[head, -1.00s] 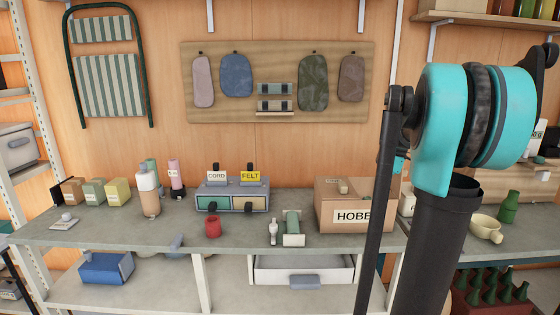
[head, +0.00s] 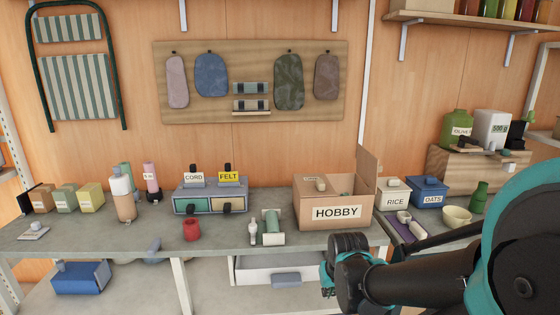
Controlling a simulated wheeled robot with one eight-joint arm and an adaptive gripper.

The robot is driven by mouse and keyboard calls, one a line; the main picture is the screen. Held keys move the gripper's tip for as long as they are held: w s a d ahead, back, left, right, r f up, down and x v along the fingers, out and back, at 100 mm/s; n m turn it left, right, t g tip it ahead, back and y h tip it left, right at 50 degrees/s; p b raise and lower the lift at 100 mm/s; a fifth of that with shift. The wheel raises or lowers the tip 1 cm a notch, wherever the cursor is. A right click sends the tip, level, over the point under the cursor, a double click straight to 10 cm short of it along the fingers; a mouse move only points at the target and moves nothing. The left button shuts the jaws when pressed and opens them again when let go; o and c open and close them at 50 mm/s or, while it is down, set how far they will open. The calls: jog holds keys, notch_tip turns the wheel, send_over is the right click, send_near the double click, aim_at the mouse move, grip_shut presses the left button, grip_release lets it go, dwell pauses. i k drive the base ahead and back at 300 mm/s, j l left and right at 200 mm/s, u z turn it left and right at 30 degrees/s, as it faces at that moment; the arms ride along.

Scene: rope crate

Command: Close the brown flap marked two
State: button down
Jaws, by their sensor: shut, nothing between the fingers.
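A brown cardboard box (head: 303,212) labelled HOBBY stands on the grey bench, right of the middle. A brown flap (head: 368,172) stands up from its right side, tilted a little outward. The right part of the top is open; the left part looks covered, with a small tan thing (head: 320,184) on it. I cannot read a number two on any flap. My arm reaches in from the lower right, and its dark end part is in front of and below the box, apart from the flap in the picture. I cannot make out my gripper's fingers.
A green roll on a white stand (head: 271,228) and a small white bottle (head: 252,232) are left of the box. A rice box (head: 394,199), a blue oats box (head: 429,192) and a bowl (head: 456,215) stand to its right. The front bench edge is clear near the red cup (head: 191,230).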

aim_at(369, 167)
jog(key=l+u, duration=0.1)
jog(key=l, duration=0.35)
jog(key=k+l, duration=0.1)
jog(key=l, duration=0.4)
jog(key=l+u, duration=0.15)
jog(key=l, duration=0.3)
jog(key=k+l+u, duration=0.1)
jog(key=l, duration=0.35)
jog(key=k+l, duration=0.1)
jog(key=l, duration=0.4)
jog(key=k+l+u, duration=0.15)
jog(key=l, duration=0.3)
jog(key=i, duration=0.05)
